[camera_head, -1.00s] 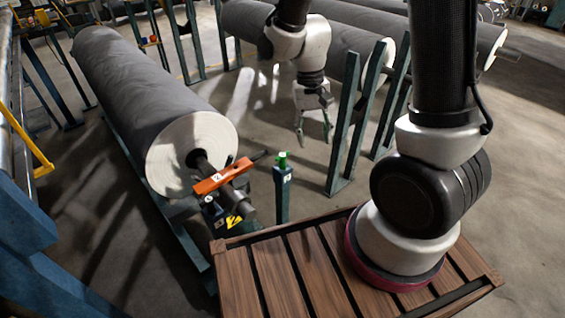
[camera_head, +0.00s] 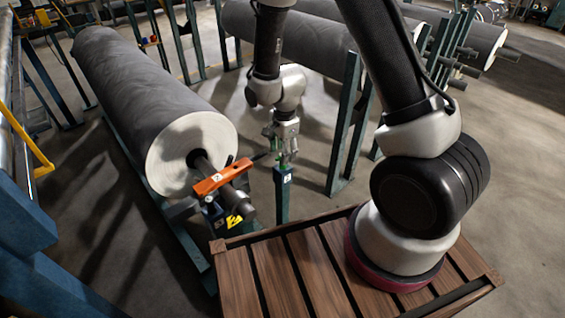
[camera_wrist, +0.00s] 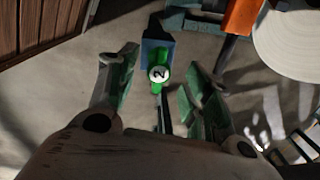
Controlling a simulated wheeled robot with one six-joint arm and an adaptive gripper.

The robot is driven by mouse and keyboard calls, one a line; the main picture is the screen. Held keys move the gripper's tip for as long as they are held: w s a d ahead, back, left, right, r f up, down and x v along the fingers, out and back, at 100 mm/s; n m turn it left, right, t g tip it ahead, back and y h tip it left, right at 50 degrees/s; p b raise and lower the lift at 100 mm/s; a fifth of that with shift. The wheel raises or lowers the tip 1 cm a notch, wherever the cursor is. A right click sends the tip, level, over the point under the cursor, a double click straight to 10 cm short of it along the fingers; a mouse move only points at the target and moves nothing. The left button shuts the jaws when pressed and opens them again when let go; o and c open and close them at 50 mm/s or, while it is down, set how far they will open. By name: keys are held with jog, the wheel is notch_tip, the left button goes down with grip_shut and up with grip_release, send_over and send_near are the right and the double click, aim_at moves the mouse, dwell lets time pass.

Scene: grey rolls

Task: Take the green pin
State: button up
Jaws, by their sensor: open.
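The green pin (camera_wrist: 161,86) stands in the top of a slim dark teal post (camera_wrist: 156,53) in the wrist view. A round white mark with a black character shows by it. In the head view the post (camera_head: 282,203) stands near the end of the big roll; the pin's top is mostly hidden behind my fingers. My gripper (camera_head: 282,150) is open and comes down over the post top. In the wrist view its fingers (camera_wrist: 163,78) lie to the left and right of the pin, with gaps on both sides. I cannot tell how far the tips are above it.
The large grey roll (camera_head: 140,90) lies left of the post, with an orange bar (camera_head: 222,177) at its core end close to the gripper. Upright teal posts (camera_head: 345,125) stand to the right. The slatted wooden deck (camera_head: 275,275) is in front.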

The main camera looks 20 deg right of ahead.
aim_at(283, 168)
notch_tip(283, 168, down, 4)
jog(key=shift+r, duration=0.1)
jog(key=shift+c, duration=0.2)
grip_shut()
jog(key=shift+r, duration=0.1)
